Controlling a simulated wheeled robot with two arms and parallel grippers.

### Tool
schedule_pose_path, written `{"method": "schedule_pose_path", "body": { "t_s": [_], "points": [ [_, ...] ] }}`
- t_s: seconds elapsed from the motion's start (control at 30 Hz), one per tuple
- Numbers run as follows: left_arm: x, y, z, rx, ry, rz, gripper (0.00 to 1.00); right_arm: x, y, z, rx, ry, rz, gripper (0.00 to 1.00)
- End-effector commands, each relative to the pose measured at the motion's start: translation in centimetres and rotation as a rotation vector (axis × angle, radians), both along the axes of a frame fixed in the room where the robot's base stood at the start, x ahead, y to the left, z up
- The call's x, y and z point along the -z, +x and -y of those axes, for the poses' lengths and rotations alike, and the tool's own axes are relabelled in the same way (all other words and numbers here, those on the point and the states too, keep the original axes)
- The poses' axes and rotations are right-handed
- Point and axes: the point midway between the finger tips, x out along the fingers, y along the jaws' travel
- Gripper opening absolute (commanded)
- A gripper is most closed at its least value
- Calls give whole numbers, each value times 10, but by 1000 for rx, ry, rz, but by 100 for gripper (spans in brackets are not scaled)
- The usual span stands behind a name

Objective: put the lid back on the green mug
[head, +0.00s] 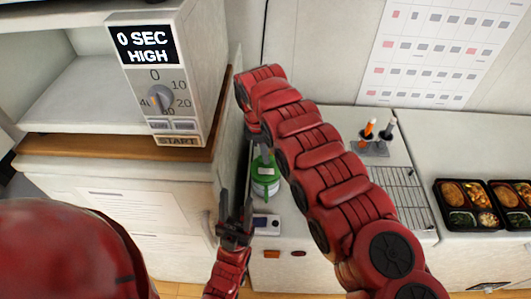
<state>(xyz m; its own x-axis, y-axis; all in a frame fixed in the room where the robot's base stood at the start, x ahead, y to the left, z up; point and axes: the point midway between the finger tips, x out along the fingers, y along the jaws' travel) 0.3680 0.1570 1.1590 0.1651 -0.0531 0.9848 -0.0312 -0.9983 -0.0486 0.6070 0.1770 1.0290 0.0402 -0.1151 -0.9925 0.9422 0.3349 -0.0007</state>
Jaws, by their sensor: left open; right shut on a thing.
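My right gripper points down and is shut on the lid; my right arm hides much of this. I cannot tell whether the lid is seated on the rim or just above it. My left gripper (237,198) is open and empty, fingers pointing up, left of the mug and nearer to me.
A microwave (178,115) with a dial stands at the left. A small device with a display (266,224) lies just in front of the mug. At the right are a wire rack (403,190), a holder with markers (370,148) and bento trays (470,229).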

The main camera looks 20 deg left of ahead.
Motion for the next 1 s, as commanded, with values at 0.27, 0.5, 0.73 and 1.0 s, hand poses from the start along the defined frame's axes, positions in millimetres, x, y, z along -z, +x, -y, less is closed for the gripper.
{"method": "schedule_pose_path", "body": {
  "t_s": [0.27,0.5,0.73,1.0],
  "points": [
    [4,0,0,0,0,0,50,2,0,0,0,0,1,0],
    [9,0,0,0,0,0,50,3,0,-1,-1,1,2,0],
    [8,0,0,0,0,0,50,3,0,0,-1,0,1,0],
    [9,0,0,0,0,0,50,3,0,0,0,0,1,0]
  ]
}}
